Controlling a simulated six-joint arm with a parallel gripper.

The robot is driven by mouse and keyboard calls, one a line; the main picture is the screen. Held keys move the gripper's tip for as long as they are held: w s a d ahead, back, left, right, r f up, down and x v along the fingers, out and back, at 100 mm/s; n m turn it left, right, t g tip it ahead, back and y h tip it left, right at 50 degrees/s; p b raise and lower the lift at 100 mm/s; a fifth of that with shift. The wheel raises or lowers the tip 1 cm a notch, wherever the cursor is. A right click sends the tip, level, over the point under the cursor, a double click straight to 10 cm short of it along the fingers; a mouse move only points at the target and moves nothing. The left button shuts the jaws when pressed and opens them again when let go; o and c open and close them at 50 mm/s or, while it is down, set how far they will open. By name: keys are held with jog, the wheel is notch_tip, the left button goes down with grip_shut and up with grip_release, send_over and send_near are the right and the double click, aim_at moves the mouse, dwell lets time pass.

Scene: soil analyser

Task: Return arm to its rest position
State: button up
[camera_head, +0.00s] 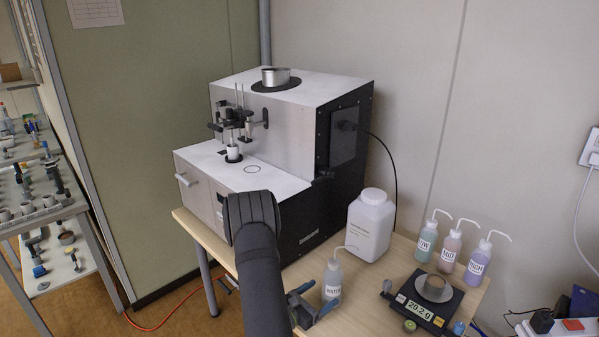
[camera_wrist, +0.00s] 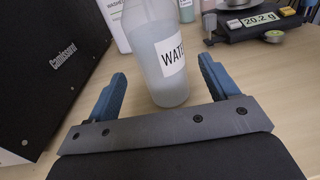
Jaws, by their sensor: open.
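My gripper (camera_head: 312,305) is low over the table at the front, with its blue fingers spread apart and nothing between them. In the wrist view my gripper (camera_wrist: 162,90) points at a wash bottle labelled WATER (camera_wrist: 167,80). The bottle stands upright on the table just beyond the fingertips. In the head view the water bottle (camera_head: 333,277) stands right beside the fingers; I cannot tell whether they touch it. My dark arm reaches up from the bottom edge, in front of the analyser.
The soil analyser (camera_head: 345,165) stands behind, with a metal dish (camera_head: 275,76) on top and a small cup (camera_head: 233,152) on its ledge. A white jug (camera_head: 370,226), several wash bottles (camera_head: 449,249) and a scale (camera_head: 428,300) reading 20.2 g crowd the wooden table (camera_head: 402,248).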

aim_at(326, 285)
jog(key=x, duration=0.5)
jog(key=shift+d, duration=0.1)
jog(key=shift+w+d+r, duration=0.1)
jog(key=shift+w+r, duration=0.1)
jog(key=shift+s+r, duration=0.1)
jog(key=shift+r, duration=1.05)
